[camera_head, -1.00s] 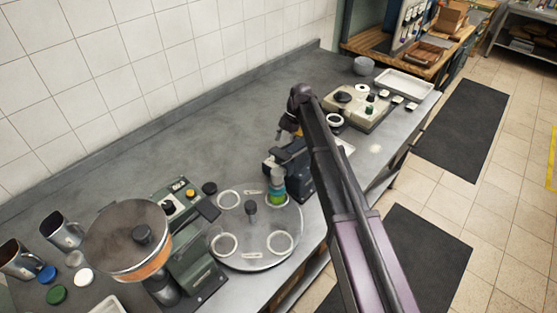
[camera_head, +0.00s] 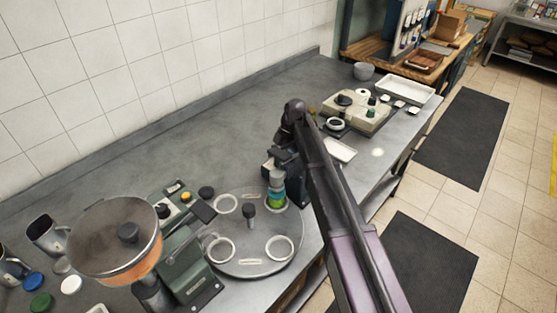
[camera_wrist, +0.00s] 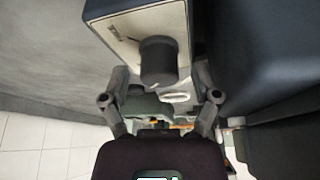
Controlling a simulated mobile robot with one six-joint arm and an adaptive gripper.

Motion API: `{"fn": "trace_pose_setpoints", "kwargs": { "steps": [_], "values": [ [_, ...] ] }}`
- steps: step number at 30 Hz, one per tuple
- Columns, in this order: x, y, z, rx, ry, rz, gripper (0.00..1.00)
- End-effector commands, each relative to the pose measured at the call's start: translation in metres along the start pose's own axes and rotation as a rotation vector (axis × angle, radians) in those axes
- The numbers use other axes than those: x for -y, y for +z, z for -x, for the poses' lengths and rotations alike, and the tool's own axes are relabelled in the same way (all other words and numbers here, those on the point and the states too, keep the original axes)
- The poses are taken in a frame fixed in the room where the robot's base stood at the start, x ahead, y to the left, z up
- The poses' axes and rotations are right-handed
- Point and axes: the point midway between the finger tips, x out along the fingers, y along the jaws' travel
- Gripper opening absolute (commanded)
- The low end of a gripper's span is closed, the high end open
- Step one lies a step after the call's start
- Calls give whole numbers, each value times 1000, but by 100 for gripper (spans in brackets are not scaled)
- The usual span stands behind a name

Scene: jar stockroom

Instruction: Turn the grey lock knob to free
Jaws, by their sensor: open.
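The grey lock knob (camera_wrist: 158,62) shows in the wrist view on the cream front panel (camera_wrist: 118,32) of a dark blue housing. A slot-like mark lies to the left of it on the panel. My gripper (camera_wrist: 160,82) is open, with one finger to each side of the knob and a gap visible on both sides. Contact is not visible. In the head view the dark housing (camera_head: 296,187) stands at the turntable's edge, partly hidden by my arm. The knob cannot be made out there.
A round turntable (camera_head: 240,262) with white rings carries a jar with green and blue bands (camera_head: 277,190) beside the housing. A green machine with a lidded bowl (camera_head: 115,238) stands left. A cream device (camera_head: 357,112) and white tray (camera_head: 405,86) stand further back.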

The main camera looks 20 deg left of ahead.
Motion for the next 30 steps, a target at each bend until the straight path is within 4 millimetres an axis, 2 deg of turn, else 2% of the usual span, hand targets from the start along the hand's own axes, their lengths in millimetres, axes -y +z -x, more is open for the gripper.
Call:
{"fn": "trace_pose_setpoints", "kwargs": {
  "steps": [5, 6, 8, 12, 14, 23, 30],
  "values": [
    [0, 0, 0, 0, 0, 0, 79],
    [0, 0, 0, 0, 0, 0, 76],
    [0, 0, 0, 0, 0, 0, 58],
    [0, -1, 0, 0, 0, 1, 17],
    [0, -1, 0, 0, -1, 1, 0],
    [0, -1, 0, 0, 4, -14, 0],
    [1, -2, -1, 0, 37, -92, 0]
  ]
}}
